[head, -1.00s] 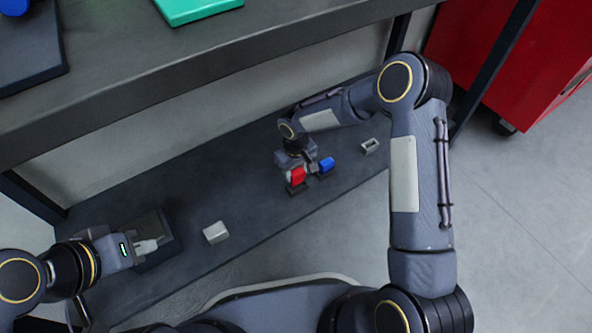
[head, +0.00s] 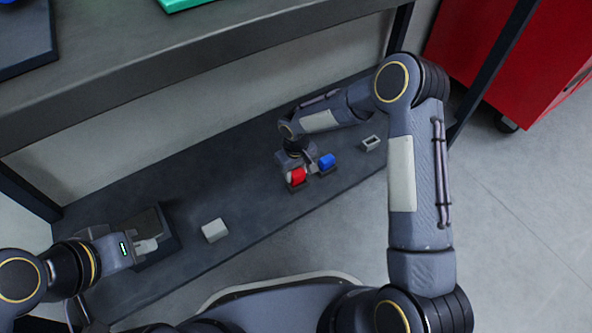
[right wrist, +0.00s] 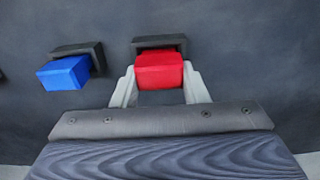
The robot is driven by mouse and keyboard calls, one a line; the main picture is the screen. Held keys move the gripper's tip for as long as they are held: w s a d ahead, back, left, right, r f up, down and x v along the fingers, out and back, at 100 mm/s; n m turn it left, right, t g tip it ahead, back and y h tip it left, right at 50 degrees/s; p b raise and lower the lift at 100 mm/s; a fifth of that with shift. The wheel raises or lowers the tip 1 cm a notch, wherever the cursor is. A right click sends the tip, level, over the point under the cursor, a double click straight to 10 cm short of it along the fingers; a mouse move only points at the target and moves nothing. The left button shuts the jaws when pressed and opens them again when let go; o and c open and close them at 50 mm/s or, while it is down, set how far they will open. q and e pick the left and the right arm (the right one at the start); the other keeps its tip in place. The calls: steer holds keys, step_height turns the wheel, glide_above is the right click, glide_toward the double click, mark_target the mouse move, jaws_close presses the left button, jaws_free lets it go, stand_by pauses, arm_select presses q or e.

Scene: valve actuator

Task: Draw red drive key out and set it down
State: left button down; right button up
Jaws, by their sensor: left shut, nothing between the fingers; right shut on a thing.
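The red drive key (head: 298,175) is at a small dark holder (head: 296,187) on the low dark shelf. My right gripper (right wrist: 160,84) is shut on it, with one finger on each side of the red block. In the right wrist view the red drive key (right wrist: 159,70) shows in front of its dark holder (right wrist: 158,42). How deep it sits there is hidden. My left gripper (head: 148,246) is shut and empty, over or beside a dark box (head: 166,240) at the left; I cannot tell if they touch.
A blue block (head: 326,161) sits in a similar dark holder just right of the red key. A hollow grey block (head: 371,143) lies further right. A light grey block (head: 214,230) lies between my grippers, with bare shelf around it. A thick upper shelf (head: 190,65) overhangs the back.

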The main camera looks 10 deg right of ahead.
mark_target(296, 171)
steer(key=shift+f+b, duration=0.35)
steer(key=shift+f, duration=0.2)
steer(key=o, duration=1.2)
step_height(296, 171, up, 8)
steer(key=p, duration=0.3)
steer(key=shift+p, duration=0.4)
steer(key=shift+f, duration=0.1)
